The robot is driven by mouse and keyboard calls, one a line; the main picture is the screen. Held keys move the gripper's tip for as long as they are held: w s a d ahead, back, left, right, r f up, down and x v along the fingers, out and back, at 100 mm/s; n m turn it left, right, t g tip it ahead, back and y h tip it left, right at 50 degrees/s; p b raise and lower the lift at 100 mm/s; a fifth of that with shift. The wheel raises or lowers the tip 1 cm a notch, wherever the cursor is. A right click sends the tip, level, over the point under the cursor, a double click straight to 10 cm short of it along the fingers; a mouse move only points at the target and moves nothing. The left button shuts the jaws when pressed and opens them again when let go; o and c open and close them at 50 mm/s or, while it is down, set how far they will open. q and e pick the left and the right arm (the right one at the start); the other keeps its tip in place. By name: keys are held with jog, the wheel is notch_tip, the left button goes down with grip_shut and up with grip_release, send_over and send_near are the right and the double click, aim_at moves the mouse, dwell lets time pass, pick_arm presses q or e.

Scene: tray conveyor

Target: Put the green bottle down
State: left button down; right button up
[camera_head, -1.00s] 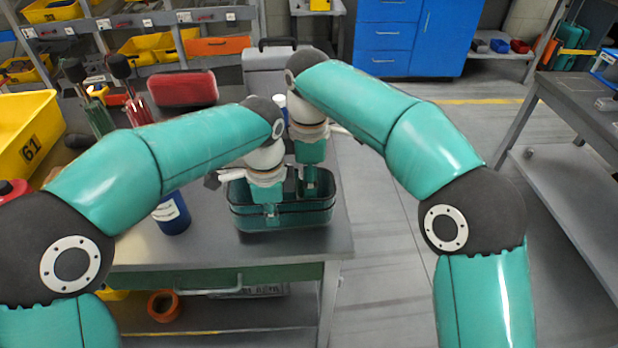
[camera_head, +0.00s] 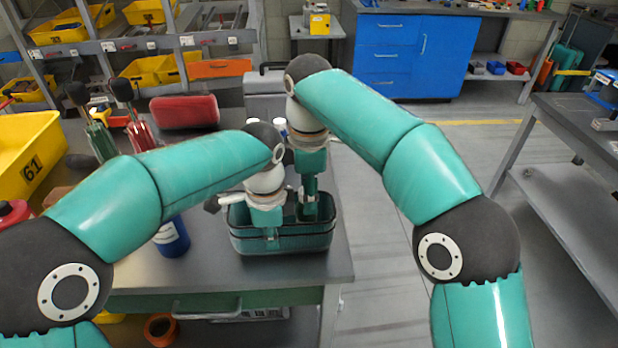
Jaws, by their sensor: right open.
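A dark green, open tray (camera_head: 285,243) sits on the grey worktable near its right edge. My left gripper (camera_head: 269,228) points down at the tray's left part, in front of its near wall; its fingertips are too small to read. My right gripper (camera_head: 308,212) points down over the tray's right part, with its fingers open at or just inside the rim. I cannot clearly make out a green bottle in the tray; the arms and tray walls hide much of the inside. A slim green object with a black top (camera_head: 99,140) stands at the table's left.
A blue labelled container (camera_head: 173,238) stands left of the tray. A red case (camera_head: 184,111), a grey toolbox (camera_head: 264,92) and a yellow bin (camera_head: 28,150) are behind and left. Open floor lies right of the table.

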jog(key=shift+r, duration=2.3)
pick_arm(q)
jog(key=c, duration=1.2)
grip_release()
jog(key=shift+c, duration=0.2)
jog(key=shift+r, duration=0.1)
